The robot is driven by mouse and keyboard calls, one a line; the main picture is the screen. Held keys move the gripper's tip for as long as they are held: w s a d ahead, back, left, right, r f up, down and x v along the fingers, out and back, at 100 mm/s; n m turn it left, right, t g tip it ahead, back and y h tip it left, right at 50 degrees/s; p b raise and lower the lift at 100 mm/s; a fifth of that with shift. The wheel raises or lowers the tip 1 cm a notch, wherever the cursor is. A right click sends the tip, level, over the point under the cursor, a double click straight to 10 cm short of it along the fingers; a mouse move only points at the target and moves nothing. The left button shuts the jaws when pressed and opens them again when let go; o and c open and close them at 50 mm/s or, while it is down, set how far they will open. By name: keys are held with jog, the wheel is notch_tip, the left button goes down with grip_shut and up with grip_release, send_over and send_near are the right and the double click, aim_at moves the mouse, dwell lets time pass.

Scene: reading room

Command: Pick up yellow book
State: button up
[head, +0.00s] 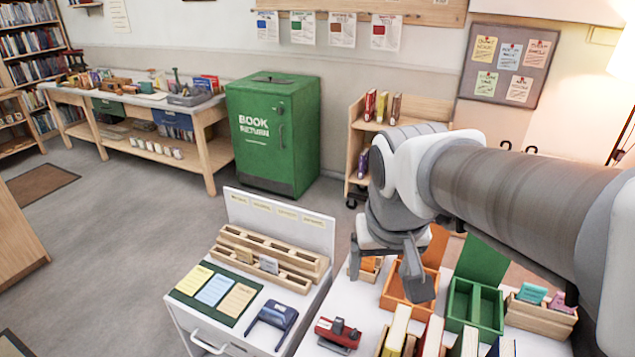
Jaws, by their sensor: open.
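A yellow book (396,331) stands upright in a wooden holder at the bottom edge of the head view, beside a red book (431,338); its lower part is cut off. Another pale yellowish book (466,343) stands further right in the same row. My gripper (386,280) is open and empty, pointing down above the white table, further back than the yellow book and apart from it. The space between the fingers shows an orange box and a small wooden holder behind.
An orange box (396,292) and a green divided box (460,301) stand close to my gripper. A red stapler-like device (338,331) sits left of the books. A white cabinet (328,240) stands left; a green book return bin (273,135) stands behind. Open floor lies left.

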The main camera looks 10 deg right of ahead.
jog(key=w+d+f+m+g, duration=0.1)
jog(key=w+d+f, duration=0.1)
jog(key=w+f, duration=0.2)
jog(key=m+g+y+b, duration=0.1)
jog(key=m+g, duration=0.1)
jog(key=m, duration=0.2)
send_near(398, 326)
notch_tip(398, 326, down, 9)
jog(key=shift+w+f+b, duration=0.15)
jog(key=shift+f+b, duration=0.05)
jog(key=shift+b, duration=0.65)
jog(key=shift+d+f+b, duration=0.15)
jog(key=shift+f+b, duration=0.15)
jog(key=shift+f, duration=2.3)
grip_shut()
jog(key=shift+r, duration=0.1)
